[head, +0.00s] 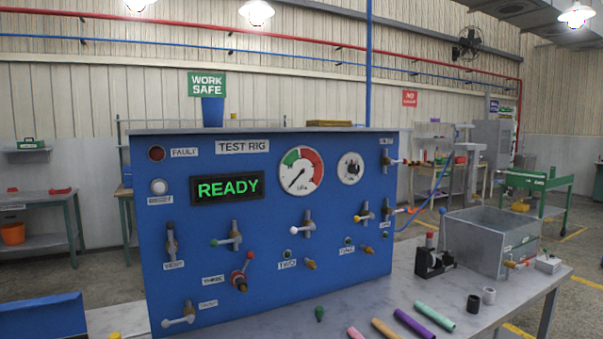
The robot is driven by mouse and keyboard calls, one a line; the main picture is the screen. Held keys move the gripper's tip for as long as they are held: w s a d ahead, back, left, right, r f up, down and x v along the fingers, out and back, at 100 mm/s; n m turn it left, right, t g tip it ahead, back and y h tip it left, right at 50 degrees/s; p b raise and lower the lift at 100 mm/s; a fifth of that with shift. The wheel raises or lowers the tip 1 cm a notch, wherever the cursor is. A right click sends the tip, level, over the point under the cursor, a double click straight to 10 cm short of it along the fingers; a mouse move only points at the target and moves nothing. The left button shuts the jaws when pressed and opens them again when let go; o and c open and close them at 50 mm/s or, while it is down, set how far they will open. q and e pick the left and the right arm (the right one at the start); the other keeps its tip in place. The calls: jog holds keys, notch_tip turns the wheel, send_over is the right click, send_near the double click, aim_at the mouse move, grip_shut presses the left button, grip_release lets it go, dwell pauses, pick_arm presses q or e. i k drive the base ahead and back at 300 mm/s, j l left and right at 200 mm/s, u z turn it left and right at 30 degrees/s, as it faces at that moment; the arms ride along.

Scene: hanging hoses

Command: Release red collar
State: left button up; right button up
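A blue test rig panel (170,225) stands on a grey bench. Low on its left half, beside a small label that seems to read "THREE", is a red collar (237,276) around a fitting with a brownish tip. A red-ended lever rises from it to the upper right. No hose shows on this fitting. Neither of my grippers is in view.
Valves with coloured knobs, gauges and a "READY" display (228,188) cover the panel. On the bench (390,290) are a grey metal bin (480,245), a black clamp-like fixture (433,262), several coloured tubes (435,316) and a small green piece (319,313).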

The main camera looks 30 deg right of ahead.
aim_at(250, 255)
jog(key=l+u, duration=0.35)
jog(key=k+l+u, duration=0.15)
jog(key=l+u, duration=0.2)
jog(key=l, duration=0.2)
jog(key=k+l+u, duration=0.15)
jog(key=l+u, duration=0.2)
jog(key=l, duration=0.1)
